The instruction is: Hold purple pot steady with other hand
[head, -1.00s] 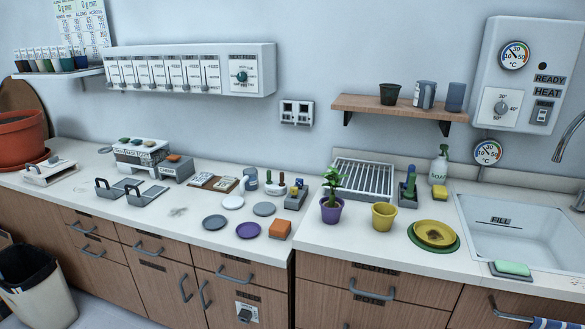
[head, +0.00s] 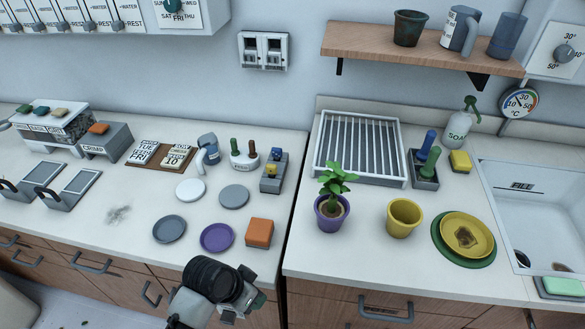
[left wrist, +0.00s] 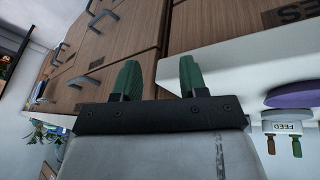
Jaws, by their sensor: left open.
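The purple pot (head: 331,216) stands upright on the right counter and holds a small green palm (head: 336,184). My left gripper (head: 250,292) is at the bottom of the head view, in front of the counter edge and left of the pot, with nothing between its fingers. In the left wrist view its two green fingers (left wrist: 158,75) are spread apart, facing the wooden drawers. The pot does not show in the left wrist view. My right gripper is not in view.
A yellow pot (head: 404,217) stands right of the purple pot, then a yellow saucer (head: 485,235) on a green one. A drying rack (head: 318,160) is behind. An orange block (head: 260,233) and a purple saucer (head: 217,237) lie on the left counter, which also shows in the wrist view (left wrist: 240,69).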

